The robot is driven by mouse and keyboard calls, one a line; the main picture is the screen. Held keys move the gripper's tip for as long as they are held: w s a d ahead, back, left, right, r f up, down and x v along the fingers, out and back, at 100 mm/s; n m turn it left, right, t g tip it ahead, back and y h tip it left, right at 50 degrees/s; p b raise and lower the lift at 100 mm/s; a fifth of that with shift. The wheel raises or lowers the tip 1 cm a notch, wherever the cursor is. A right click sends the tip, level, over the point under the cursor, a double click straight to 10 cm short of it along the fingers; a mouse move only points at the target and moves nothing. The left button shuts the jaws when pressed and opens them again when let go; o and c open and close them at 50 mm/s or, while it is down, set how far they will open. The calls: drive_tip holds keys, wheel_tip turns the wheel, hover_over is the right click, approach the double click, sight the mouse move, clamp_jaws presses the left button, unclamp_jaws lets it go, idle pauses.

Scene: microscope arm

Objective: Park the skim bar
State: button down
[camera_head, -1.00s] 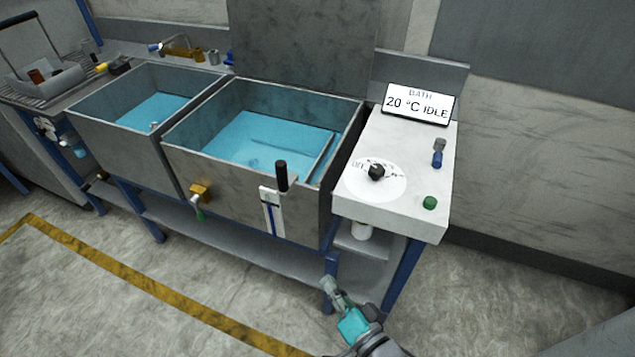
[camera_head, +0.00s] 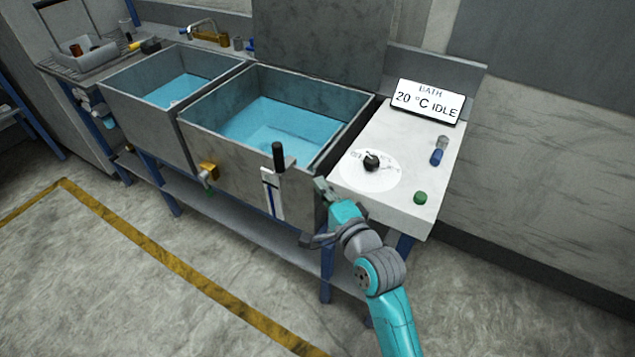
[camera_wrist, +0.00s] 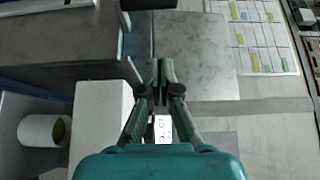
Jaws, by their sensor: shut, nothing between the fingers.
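A lever with a black grip (camera_head: 278,157) stands upright on a pale slotted plate (camera_head: 272,193) on the front wall of the larger tank (camera_head: 235,148). The tank holds blue liquid (camera_head: 285,125). I cannot tell which part is the skim bar itself; the lever may belong to it. My gripper (camera_head: 320,187) is shut and empty, just right of the plate, near the tank's front right corner and the white counter. It is lower than the black grip and apart from it. In the wrist view my closed fingers (camera_wrist: 162,68) point up the picture.
The white counter (camera_head: 400,210) at right carries a black dial knob (camera_head: 371,162), a green button (camera_head: 420,198), a blue switch (camera_head: 437,157) and a display (camera_head: 428,101) reading 20 °C IDLE. A brass valve (camera_head: 208,171) juts out left of the lever. The floor in front is clear.

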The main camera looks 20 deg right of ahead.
drive_tip(key=w+a, duration=0.3)
drive_tip(key=w, duration=0.7)
drive_tip(key=shift+w+a, duration=0.15)
drive_tip(key=shift+w, duration=0.25)
